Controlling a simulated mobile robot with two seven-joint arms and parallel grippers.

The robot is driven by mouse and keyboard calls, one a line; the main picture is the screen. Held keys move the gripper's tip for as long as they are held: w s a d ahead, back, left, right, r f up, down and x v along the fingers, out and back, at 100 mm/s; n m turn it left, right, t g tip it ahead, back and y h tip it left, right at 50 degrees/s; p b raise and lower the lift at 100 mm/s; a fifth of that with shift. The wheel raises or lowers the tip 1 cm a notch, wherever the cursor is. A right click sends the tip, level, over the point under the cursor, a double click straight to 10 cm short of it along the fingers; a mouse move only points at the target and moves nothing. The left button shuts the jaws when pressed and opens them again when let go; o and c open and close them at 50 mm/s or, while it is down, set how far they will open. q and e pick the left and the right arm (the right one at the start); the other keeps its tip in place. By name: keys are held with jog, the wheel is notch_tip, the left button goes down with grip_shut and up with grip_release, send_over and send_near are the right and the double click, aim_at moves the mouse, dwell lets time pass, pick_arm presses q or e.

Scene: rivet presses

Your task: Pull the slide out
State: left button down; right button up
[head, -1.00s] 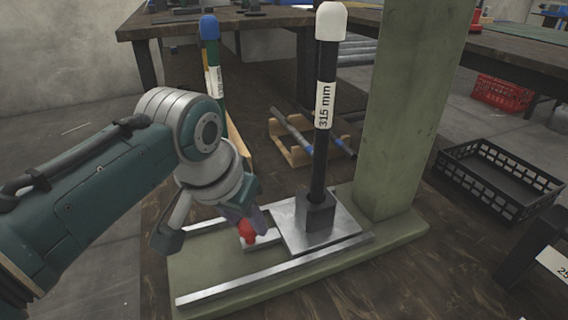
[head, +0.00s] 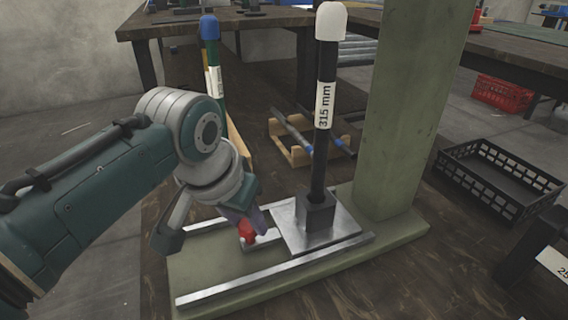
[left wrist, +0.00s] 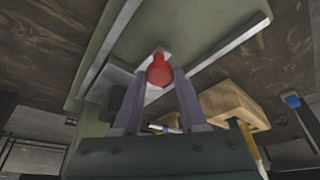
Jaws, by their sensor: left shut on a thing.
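The slide is a flat metal plate (head: 290,238) between two metal rails (head: 240,283) on a green press base (head: 400,235). A dark block (head: 316,212) on it holds an upright black rod (head: 320,160) with a white cap and a "31.5 mm" label. A red knob (head: 247,233) sits on the slide's left-hand extension. My left gripper (head: 248,224) is shut on this knob from above. In the left wrist view the red knob (left wrist: 159,70) is between the two purple fingers. My right gripper is not in view.
A green column (head: 405,110) rises behind the slide at the right. A black crate (head: 497,180) stands right of the base. A wooden rack (head: 290,150) with a rod and a blue-capped tool (head: 210,28) are behind. The rails' left end is clear of objects.

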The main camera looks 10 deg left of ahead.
pick_arm(q)
jog(key=shift+s+a+r+p, duration=0.2)
jog(key=shift+s+a+p, duration=0.25)
jog(key=shift+p, duration=0.35)
jog(key=s+a+p, duration=0.1)
jog(key=a+p, duration=0.1)
jog(key=s+a+p, duration=0.1)
jog(key=a, duration=0.1)
jog(key=s+a+p, duration=0.1)
jog(key=a+p, duration=0.1)
jog(key=shift+s+r+p, duration=0.15)
jog(key=shift+s+p, duration=0.2)
jog(key=shift+s, duration=0.05)
jog(key=s+a+p, duration=0.1)
jog(key=s+a, duration=0.1)
jog(key=a, duration=0.1)
jog(key=s+a+p, duration=0.1)
jog(key=a, duration=0.1)
jog(key=shift+s+f+p, duration=0.2)
jog(key=shift+p, duration=0.1)
jog(key=shift+s+a+f+p, duration=0.15)
jog(key=shift+s+a, duration=0.1)
jog(key=shift+a, duration=0.15)
jog(key=shift+s+a+r+p, duration=0.15)
jog(key=shift+s+a, duration=0.1)
jog(key=shift+a, duration=0.15)
jog(key=shift+f, duration=0.15)
